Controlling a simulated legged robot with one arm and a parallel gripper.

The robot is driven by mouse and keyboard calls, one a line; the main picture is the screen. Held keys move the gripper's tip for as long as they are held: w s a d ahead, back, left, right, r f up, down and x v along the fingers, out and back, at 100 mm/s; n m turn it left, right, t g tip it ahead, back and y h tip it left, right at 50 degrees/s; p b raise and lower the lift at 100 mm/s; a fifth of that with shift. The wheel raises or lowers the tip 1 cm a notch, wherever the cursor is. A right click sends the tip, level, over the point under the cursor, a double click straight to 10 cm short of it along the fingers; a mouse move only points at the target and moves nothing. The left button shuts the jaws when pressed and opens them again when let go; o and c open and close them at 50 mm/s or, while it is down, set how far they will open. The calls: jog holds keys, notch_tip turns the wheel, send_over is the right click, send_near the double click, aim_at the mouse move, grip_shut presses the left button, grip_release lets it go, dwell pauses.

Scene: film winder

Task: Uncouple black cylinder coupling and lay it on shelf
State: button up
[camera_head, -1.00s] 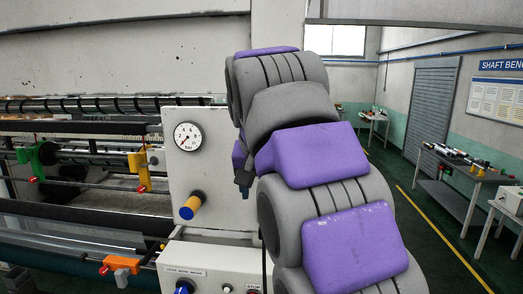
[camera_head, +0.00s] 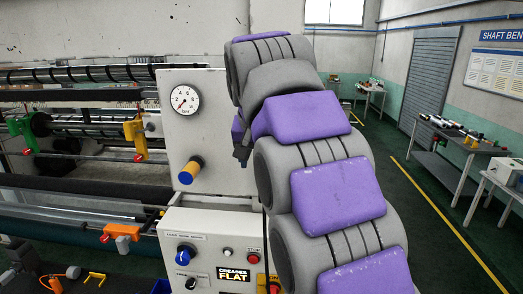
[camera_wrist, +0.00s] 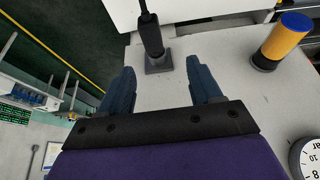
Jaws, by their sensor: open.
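A black cylinder coupling (camera_wrist: 151,36) with a cable at its end shows in the wrist view, attached at a grey square plate (camera_wrist: 158,63) on the pale machine panel. My gripper (camera_wrist: 160,67) is open, with its two blue fingers apart and nothing between them. In the picture the coupling lies just beyond the fingertips, between their lines. I cannot tell the depth gap. In the head view my arm hides the coupling and most of the gripper.
A yellow knob with a blue cap (camera_head: 192,170) and a pressure gauge (camera_head: 185,99) are on the panel (camera_head: 215,120). A control box (camera_head: 215,228) sits below. At right, a grey table (camera_head: 458,160) holds several parts. The dark floor between is open.

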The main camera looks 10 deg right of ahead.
jog(key=d+f, duration=0.1)
jog(key=f, duration=0.1)
jog(key=w+d+f, duration=0.2)
jog(key=f, duration=0.1)
jog(key=shift+w+f, duration=0.15)
jog(key=shift+f, duration=0.2)
jog(key=f, duration=0.1)
jog(key=w+f, duration=0.1)
jog(key=f, duration=0.1)
jog(key=shift+w+a+f+p, duration=0.2)
jog(key=shift+w+a+p, duration=0.05)
jog(key=shift+p, duration=0.15)
jog(key=shift+a+f, duration=0.1)
jog(key=shift+a, duration=0.35)
jog(key=shift+d, duration=0.45)
jog(key=shift+c, duration=0.5)
jog(key=shift+w+d, duration=0.1)
jog(key=shift+d, duration=0.25)
jog(key=c, duration=0.3)
jog(key=shift+a, duration=0.3)
jog(key=c, duration=0.6)
jog(key=o, duration=0.5)
jog(key=shift+c, duration=0.2)
jog(key=c, duration=0.6)
jog(key=shift+c, duration=0.2)
